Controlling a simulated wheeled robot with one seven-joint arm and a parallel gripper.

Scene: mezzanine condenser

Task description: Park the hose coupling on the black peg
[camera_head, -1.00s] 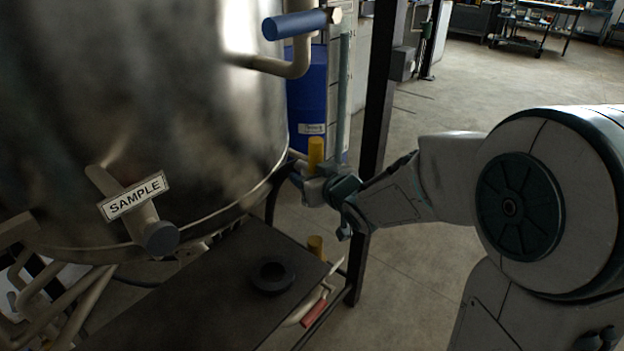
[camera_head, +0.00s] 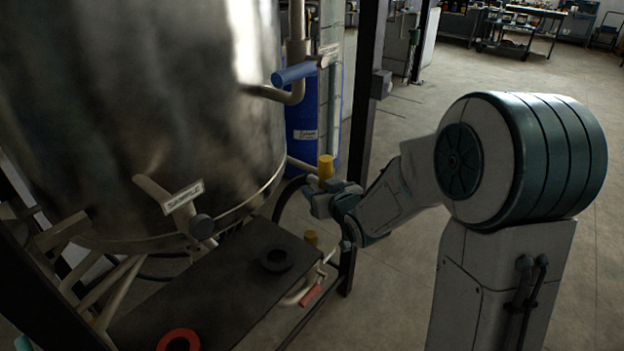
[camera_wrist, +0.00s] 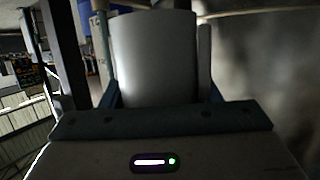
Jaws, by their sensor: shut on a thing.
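My gripper (camera_head: 332,200) is shut on the hose coupling beside the steel tank, above and behind the dark shelf. A yellow cylinder (camera_head: 326,168), which looks like the coupling's upper part, stands upright out of the jaws. In the wrist view a smooth grey body (camera_wrist: 152,55) fills the space between the dark fingers. A dark hose (camera_head: 284,200) curves down near the gripper. A round black ring-like piece (camera_head: 276,260) is on the shelf, below and left of the gripper and apart from it. I cannot tell whether its middle is a peg or a hole.
The dark shelf (camera_head: 215,285) also bears a red ring (camera_head: 178,340) at its near end. A dark post (camera_head: 367,130) stands behind my arm. Open floor lies right.

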